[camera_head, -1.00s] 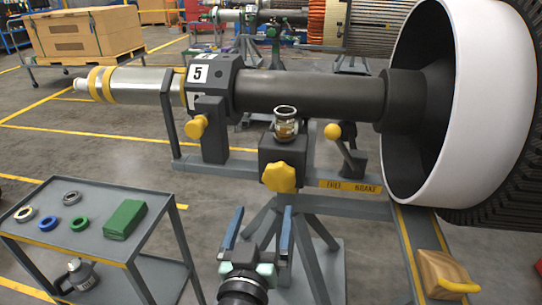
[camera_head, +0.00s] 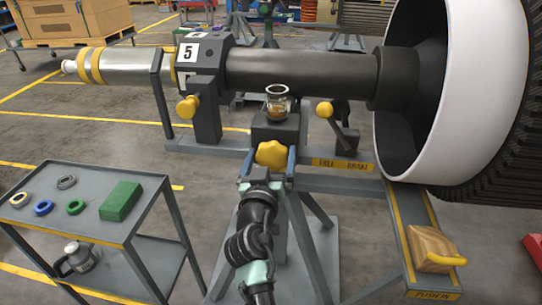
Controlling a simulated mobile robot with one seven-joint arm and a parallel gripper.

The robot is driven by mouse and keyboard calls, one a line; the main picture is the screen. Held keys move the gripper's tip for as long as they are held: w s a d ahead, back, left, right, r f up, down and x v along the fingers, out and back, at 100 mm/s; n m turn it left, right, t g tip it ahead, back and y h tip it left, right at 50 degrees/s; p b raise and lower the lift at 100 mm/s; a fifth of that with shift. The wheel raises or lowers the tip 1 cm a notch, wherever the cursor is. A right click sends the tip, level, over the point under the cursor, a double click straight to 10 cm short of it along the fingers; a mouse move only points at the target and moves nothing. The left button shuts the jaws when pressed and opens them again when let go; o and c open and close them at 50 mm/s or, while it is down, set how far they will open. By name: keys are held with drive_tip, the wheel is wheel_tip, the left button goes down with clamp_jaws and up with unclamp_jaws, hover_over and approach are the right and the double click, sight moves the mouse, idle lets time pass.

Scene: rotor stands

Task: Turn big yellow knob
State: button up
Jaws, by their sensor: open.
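The big yellow knob (camera_head: 271,155) is lobed and sits on the front of a dark block (camera_head: 276,128) under the rotor shaft. A glass jar with amber liquid (camera_head: 277,104) stands on top of that block. My gripper (camera_head: 267,166) is at the knob, with one finger on its left and one on its right. The fingers are apart. I cannot tell whether they touch the knob, since its lower part is partly hidden by my gripper.
A smaller yellow knob (camera_head: 187,107) and a yellow ball-topped lever (camera_head: 325,109) are to either side. A grey cart (camera_head: 92,233) with rings and a green box (camera_head: 121,201) stands at left. A wooden block with a yellow handle (camera_head: 434,248) is at lower right.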

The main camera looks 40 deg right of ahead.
drive_tip(key=c, duration=1.1)
drive_tip(key=shift+n, duration=0.3)
drive_tip(key=n, duration=0.3)
drive_tip(key=shift+w+a+n, duration=0.1)
drive_tip(key=shift+w+n, duration=0.05)
drive_tip(key=shift+n, duration=0.25)
drive_tip(key=n+p, duration=0.1)
drive_tip(key=n, duration=0.3)
drive_tip(key=shift+f+n, duration=0.1)
drive_tip(key=shift+n, duration=0.2)
drive_tip(key=n+p, duration=0.1)
drive_tip(key=n, duration=0.3)
drive_tip(key=shift+w+f+n+p, duration=0.1)
drive_tip(key=shift+f+n+p, duration=0.05)
drive_tip(key=shift+n+p, duration=0.15)
drive_tip(key=shift+a+f+n+p, duration=0.15)
drive_tip(key=shift+n+p, duration=0.45)
drive_tip(key=shift+n, duration=1.5)
